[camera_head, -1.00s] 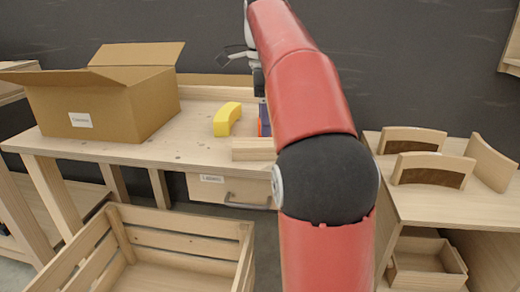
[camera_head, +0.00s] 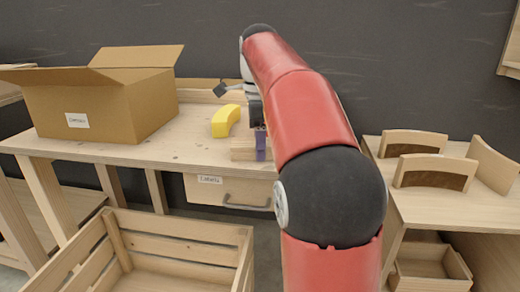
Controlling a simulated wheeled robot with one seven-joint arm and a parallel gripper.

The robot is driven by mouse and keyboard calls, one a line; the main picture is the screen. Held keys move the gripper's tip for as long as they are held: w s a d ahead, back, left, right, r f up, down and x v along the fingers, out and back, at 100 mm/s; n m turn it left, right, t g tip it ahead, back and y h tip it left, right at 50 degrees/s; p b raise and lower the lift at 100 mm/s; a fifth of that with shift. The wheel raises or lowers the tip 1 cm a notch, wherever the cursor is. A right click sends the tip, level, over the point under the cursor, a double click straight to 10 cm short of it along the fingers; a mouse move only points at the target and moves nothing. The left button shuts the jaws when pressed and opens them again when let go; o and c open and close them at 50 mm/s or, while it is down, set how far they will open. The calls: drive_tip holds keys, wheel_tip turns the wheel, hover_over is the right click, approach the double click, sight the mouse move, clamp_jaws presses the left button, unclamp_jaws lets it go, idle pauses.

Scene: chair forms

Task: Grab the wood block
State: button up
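The wood block (camera_head: 242,147) is a pale, long piece lying near the front edge of the workbench, left of my arm. My gripper (camera_head: 258,128) is low over the bench at the block's right part. A narrow purple piece (camera_head: 261,145) shows against the block's front, right below the gripper. I cannot tell whether it is a fingertip or a separate thing. My arm hides the block's right end and most of the gripper, so its opening and any contact with the block are unclear.
A yellow curved piece (camera_head: 226,121) lies just behind the block. An open cardboard box (camera_head: 85,112) stands on the bench's left. A slatted wooden crate (camera_head: 175,255) is in front. Curved wooden forms (camera_head: 430,172) stand on the right table. The bench between box and block is clear.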

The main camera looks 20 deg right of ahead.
drive_tip(key=c, duration=0.5)
drive_tip(key=shift+r, duration=0.1)
